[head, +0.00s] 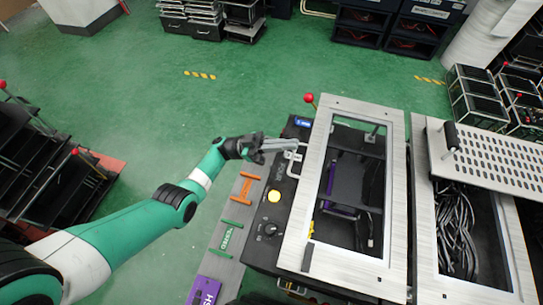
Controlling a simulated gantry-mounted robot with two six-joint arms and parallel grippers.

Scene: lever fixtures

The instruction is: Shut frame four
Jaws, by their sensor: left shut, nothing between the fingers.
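A brushed-metal rectangular frame (397,180) with a large window lies over a dark fixture box in the middle of the head view. I cannot read a number that marks it as frame four, and I cannot tell whether it is fully down. A lever with a red ball knob (309,98) stands at its far left corner. A bent metal handle (293,160) is on the box's left side. My left gripper (262,148) is shut and empty beside the frame's left edge, close to the handle; I cannot tell whether they touch. My right gripper is out of view.
A second fixture with a perforated metal plate (493,162), a black knob and cables (458,235) stands to the right. A yellow button (273,196) and a black dial (268,230) sit left of the frame. Black racks (45,165) stand at the left. Green floor (290,60) is open behind.

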